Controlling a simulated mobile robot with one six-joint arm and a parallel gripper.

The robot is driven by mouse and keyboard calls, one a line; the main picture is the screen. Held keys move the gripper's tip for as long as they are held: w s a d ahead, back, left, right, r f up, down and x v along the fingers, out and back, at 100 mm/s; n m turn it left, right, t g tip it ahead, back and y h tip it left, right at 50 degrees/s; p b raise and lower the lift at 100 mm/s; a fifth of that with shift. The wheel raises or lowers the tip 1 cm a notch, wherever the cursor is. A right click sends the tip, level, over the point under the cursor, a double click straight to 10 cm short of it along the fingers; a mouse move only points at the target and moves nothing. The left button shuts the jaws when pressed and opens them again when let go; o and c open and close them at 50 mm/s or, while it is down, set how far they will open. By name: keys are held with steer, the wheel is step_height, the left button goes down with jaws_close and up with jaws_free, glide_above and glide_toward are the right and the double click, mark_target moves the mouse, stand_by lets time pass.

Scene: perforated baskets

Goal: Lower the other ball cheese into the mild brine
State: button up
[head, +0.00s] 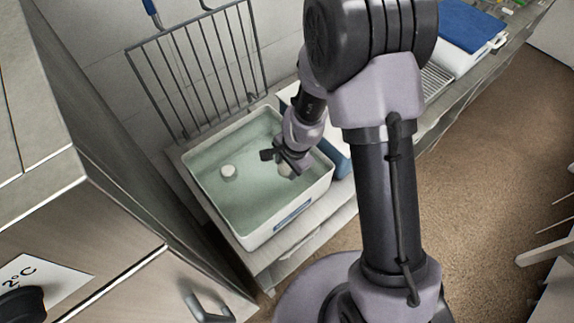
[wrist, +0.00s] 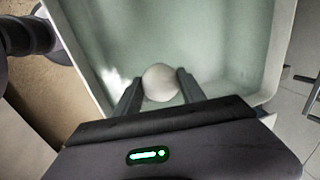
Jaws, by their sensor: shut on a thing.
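A white ball cheese (wrist: 160,82) sits between the two fingers of my gripper (wrist: 158,88) in the wrist view, and the fingers are shut on it. In the head view my gripper (head: 291,163) is over the right part of a white tub (head: 322,185) of pale green brine (head: 245,207); the held cheese is mostly hidden there. I cannot tell whether the held cheese touches the liquid. Another white cheese (head: 228,172) is in the brine at the left of the tub. A blue label (head: 292,215) is on the tub's front wall.
A wire rack (head: 205,70) stands against the tiled wall behind the tub. A steel cabinet (head: 90,220) with a "2°C" sign is at the left. A blue-topped container (head: 468,27) stands farther along the counter. Brown floor (head: 485,150) is open at the right.

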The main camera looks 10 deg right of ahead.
steer(key=shift+b+x, duration=0.45)
steer(key=shift+x, duration=0.5)
steer(key=shift+s+d, duration=0.1)
steer(key=shift+s, duration=0.1)
steer(key=shift+r, duration=0.1)
steer(key=o, duration=1.5)
steer(key=o, duration=0.4)
steer(key=shift+o, duration=0.2)
steer(key=p+v, duration=0.3)
steer(key=w+p+v, duration=0.1)
steer(key=p+v, duration=0.2)
steer(key=w+a+p+v, duration=0.1)
steer(key=p+v, duration=0.3)
steer(key=shift+a+r, duration=0.1)
steer(key=shift+r, duration=0.1)
steer(key=shift+f, duration=0.1)
